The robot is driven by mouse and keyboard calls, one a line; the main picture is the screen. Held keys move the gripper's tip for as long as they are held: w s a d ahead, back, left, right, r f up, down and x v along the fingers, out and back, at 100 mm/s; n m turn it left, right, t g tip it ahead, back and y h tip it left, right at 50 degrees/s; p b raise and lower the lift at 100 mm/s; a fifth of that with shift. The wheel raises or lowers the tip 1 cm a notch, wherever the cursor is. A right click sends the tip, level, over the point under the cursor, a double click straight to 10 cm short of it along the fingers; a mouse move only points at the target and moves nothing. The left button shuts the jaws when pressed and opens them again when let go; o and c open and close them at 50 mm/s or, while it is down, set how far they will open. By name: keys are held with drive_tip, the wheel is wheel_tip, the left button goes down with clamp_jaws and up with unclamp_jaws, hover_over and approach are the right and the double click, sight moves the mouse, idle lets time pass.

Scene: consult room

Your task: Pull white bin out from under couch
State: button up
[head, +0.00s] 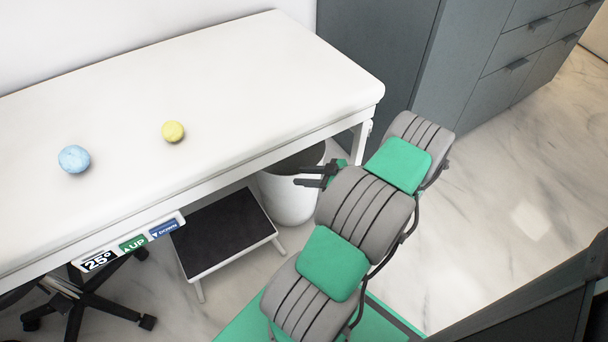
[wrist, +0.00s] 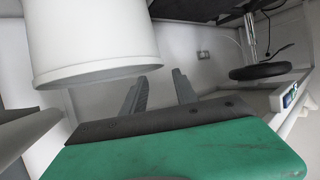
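The white bin (head: 287,203) is a round, upright cylinder with a dark open top. It stands on the floor under the right end of the white couch (head: 260,75), its far upper part hidden by the couch edge. My gripper (head: 303,176) is at the bin's right side, at about rim height. In the wrist view, which looks upside down, the bin (wrist: 95,35) fills the upper left with its rim lowest. My gripper's fingers (wrist: 160,88) are apart there, with nothing seen between them. One fingertip is close to the rim; I cannot tell whether they touch.
A black-topped step stool (head: 228,230) stands left of the bin. A wheeled chair base (head: 88,300) is further left. A couch leg (head: 360,140) stands right of the bin, before grey cabinets (head: 470,70). Blue (head: 74,159) and yellow (head: 173,132) balls lie on the couch. Right floor is clear.

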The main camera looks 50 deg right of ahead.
sight(274, 176)
drive_tip(key=b+x, duration=0.2)
drive_tip(key=x, duration=1)
drive_tip(key=shift+b, duration=0.4)
drive_tip(key=shift+s, duration=0.1)
clamp_jaws()
drive_tip(key=shift+a+f, duration=0.1)
idle(0.5)
